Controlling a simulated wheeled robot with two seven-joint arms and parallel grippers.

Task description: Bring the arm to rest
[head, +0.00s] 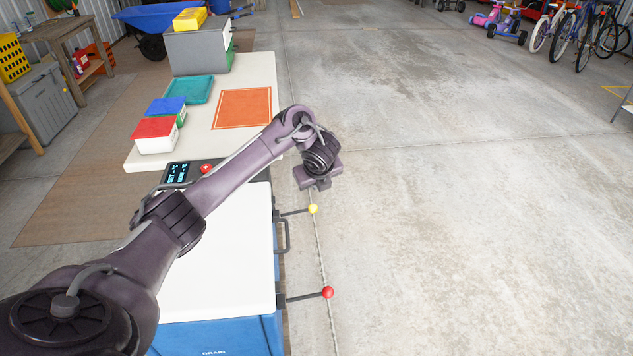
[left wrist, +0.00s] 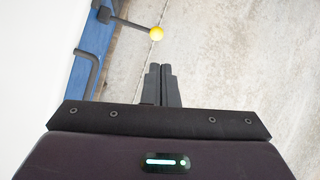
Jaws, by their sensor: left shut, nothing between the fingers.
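My left arm comes in from the lower left in the head view and reaches over the white-topped blue cabinet (head: 220,250). My left gripper (head: 322,187) hangs past the cabinet's right side, above the concrete floor, pointing down. In the left wrist view the two fingers of the left gripper (left wrist: 162,85) are together with nothing between them. A yellow ball on a dark rod (head: 313,209) is close to the fingertips in the head view. The yellow ball also shows just beyond the fingertips in the left wrist view (left wrist: 156,34). My right gripper is in neither view.
A red ball on a rod (head: 327,292) and a handle (head: 284,236) stick out from the cabinet's right side. A white table (head: 260,75) behind holds an orange mat (head: 243,109), a teal tray (head: 190,90) and several boxes.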

